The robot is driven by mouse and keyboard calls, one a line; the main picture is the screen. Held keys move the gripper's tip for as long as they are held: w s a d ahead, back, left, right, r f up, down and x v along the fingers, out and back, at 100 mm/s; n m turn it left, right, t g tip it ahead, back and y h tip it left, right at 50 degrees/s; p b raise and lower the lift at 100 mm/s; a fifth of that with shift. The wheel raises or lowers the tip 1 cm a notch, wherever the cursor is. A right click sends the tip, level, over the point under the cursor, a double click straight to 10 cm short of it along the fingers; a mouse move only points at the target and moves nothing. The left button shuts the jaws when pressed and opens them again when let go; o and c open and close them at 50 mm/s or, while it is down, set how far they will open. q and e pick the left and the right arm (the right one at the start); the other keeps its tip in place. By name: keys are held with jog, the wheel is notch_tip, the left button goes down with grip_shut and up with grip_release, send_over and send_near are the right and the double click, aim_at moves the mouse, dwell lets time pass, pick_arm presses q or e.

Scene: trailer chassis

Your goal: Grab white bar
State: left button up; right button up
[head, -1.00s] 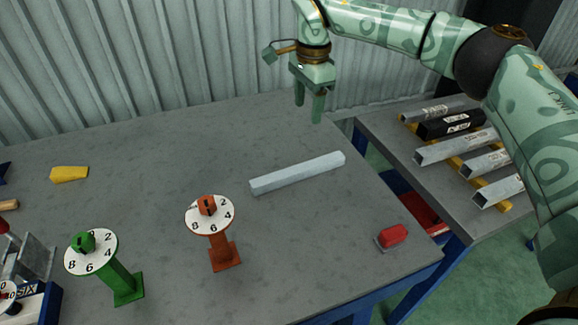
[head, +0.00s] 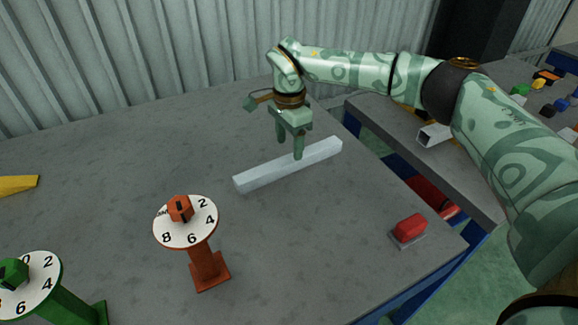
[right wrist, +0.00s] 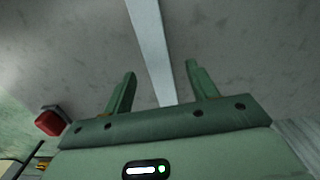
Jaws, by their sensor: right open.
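The white bar (head: 265,176) lies flat on the grey table, slanting up to the right. My right gripper (head: 290,154) is just above the bar, right of its middle, fingers pointing down. In the right wrist view the bar (right wrist: 150,45) runs between the two open fingers of the gripper (right wrist: 160,82), apart from both. The gripper is open and empty. Whether the fingertips reach down beside the bar is hard to tell. My left gripper is not in view.
An orange dial stand (head: 205,262) and a green dial stand (head: 70,305) stand at the front left. A red button (head: 410,228) sits near the table's right edge. A yellow piece (head: 18,185) lies far left. A second table (head: 450,165) stands right, across a gap.

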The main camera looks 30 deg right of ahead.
aim_at(291, 158)
jog(key=f+b, duration=0.2)
jog(key=f, duration=0.4)
jog(key=shift+d+b, duration=0.2)
jog(key=shift+b, duration=0.2)
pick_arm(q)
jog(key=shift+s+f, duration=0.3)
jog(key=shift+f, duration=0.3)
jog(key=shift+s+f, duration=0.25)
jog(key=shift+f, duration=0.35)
pick_arm(e)
jog(key=shift+s+r, duration=0.1)
jog(key=shift+r, duration=0.15)
grip_shut()
